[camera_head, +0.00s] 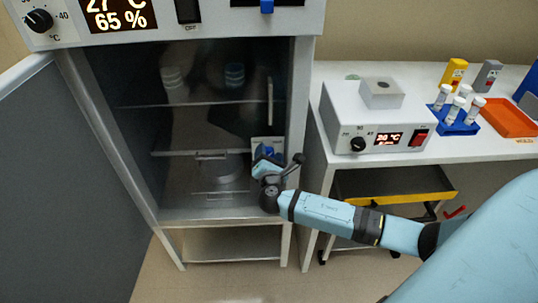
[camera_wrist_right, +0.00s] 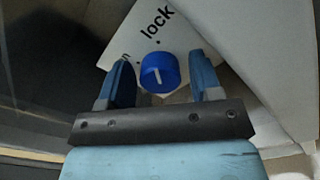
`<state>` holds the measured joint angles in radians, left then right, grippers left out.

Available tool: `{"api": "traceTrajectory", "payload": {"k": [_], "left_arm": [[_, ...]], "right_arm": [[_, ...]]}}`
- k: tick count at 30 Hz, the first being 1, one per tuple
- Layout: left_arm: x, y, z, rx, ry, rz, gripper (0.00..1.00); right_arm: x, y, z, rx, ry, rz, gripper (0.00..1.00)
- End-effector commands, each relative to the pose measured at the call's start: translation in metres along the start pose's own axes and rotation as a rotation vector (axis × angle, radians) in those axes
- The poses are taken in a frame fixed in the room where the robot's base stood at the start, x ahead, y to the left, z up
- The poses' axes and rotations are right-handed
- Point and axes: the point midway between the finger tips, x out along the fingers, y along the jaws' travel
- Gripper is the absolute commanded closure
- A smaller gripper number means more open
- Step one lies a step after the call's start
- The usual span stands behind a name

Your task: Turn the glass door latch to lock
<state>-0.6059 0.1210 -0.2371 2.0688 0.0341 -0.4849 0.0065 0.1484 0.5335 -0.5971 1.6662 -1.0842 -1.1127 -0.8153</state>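The latch is a blue round knob (camera_wrist_right: 160,70) with a short white mark on its face. It sits on a white plate (camera_wrist_right: 128,38) printed "lock", with another label partly hidden at the left. In the wrist view my right gripper (camera_wrist_right: 160,80) is open, one finger on each side of the knob, with gaps still visible. In the head view the right gripper (camera_head: 265,158) is at the right edge of the cabinet front and hides most of the latch plate (camera_head: 268,142). The glass door (camera_head: 215,120) appears to cover the cabinet opening. My left gripper is out of view.
The grey outer door (camera_head: 70,180) stands open at the left. A vertical handle (camera_head: 270,100) is above the latch. At the right, a white bench holds a heater box (camera_head: 370,118), a blue tube rack (camera_head: 458,120) and an orange tray (camera_head: 508,117).

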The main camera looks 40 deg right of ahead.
Motion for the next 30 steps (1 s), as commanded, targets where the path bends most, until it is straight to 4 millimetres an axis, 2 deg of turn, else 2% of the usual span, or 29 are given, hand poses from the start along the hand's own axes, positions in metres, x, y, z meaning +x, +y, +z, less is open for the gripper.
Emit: {"api": "traceTrajectory", "payload": {"k": [1, 5, 9, 15, 21, 22, 24, 30], "left_arm": [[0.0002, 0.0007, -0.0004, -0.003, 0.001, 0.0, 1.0], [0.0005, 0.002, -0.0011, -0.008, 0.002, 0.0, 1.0], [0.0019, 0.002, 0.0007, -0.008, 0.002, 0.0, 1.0], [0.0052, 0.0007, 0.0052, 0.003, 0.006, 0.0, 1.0], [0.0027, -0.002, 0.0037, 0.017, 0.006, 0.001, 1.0], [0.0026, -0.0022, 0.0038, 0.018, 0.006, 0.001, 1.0], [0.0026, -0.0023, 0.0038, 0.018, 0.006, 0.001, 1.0], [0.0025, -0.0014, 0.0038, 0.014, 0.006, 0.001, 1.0]], "right_arm": [[-0.0002, 0.0, 0.0, 0.0, 0.0, 0.0, 0.54], [-0.0003, 0.0001, -0.0001, 0.0, 0.0, 0.0, 0.84], [-0.0006, -0.0007, -0.0013, 0.015, 0.0, -0.001, 0.85], [-0.0002, -0.0006, -0.0006, 0.135, -0.002, 0.0, 0.85], [-0.0001, 0.0001, 0.0004, 0.134, -0.001, 0.0, 0.85], [-0.0001, 0.0001, 0.0003, 0.134, -0.001, 0.0, 0.54], [-0.0001, 0.0001, 0.0003, 0.133, -0.001, 0.0, 0.38], [-0.0001, 0.0, 0.0002, 0.133, -0.001, 0.0, 0.36]]}}
